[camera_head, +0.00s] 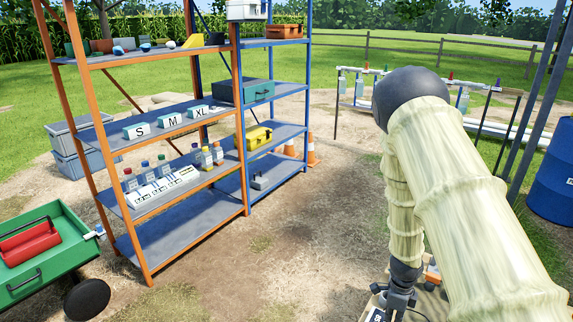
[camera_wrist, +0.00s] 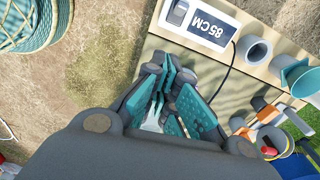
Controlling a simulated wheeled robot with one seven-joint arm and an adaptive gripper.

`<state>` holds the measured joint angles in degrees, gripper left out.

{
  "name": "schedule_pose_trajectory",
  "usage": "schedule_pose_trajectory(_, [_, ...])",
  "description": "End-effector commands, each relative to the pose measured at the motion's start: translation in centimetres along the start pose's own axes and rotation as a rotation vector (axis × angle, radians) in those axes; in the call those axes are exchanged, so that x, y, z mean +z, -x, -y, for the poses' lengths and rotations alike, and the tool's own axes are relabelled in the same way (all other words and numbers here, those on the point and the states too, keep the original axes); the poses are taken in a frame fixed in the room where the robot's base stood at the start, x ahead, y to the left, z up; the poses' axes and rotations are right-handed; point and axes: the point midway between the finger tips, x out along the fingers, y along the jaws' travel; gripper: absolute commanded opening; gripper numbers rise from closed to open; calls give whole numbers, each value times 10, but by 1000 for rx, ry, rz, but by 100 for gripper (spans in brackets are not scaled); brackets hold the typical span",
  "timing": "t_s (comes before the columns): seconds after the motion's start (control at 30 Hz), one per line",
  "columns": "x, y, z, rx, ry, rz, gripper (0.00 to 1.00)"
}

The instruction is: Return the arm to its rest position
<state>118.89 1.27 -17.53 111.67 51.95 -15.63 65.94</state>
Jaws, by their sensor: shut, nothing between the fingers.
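My arm (camera_head: 455,180), in a pale ribbed sleeve with a dark elbow, bends down along the right side of the head view. My gripper (camera_head: 396,300) is low at the bottom right, pointing down and partly cut off by the frame edge. In the wrist view my gripper (camera_wrist: 168,85) has its teal-padded fingers shut with nothing held. It is over the left part of a pale wooden board, and I cannot tell its height above it.
The board carries an "85 CM" display (camera_wrist: 205,25), a grey cylinder (camera_wrist: 253,50) and orange-handled tools (camera_wrist: 267,112). An orange-and-blue shelf rack (camera_head: 180,245) stands left of centre. A green cart (camera_head: 55,262) is at lower left, a blue barrel (camera_head: 552,180) at right. Dirt ground between is clear.

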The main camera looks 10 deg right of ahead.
Motion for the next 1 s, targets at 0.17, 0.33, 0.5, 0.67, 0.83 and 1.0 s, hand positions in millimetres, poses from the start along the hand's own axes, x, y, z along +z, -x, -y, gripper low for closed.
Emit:
schedule_pose_trajectory(0.17, [-36,-36,-68,33,384,-123,0])
schedule_pose_trajectory(0.33, [-67,-64,-149,71,943,-194,0])
schedule_pose_trajectory(0.5, [-75,-76,-230,76,1494,-158,0])
schedule_pose_trajectory(0.67, [-68,-74,-298,25,1904,-63,0])
schedule_pose_trajectory(0.83, [-58,-67,-338,-41,2130,16,0])
schedule_pose_trajectory(1.0, [-56,-65,-345,-57,2171,32,0])
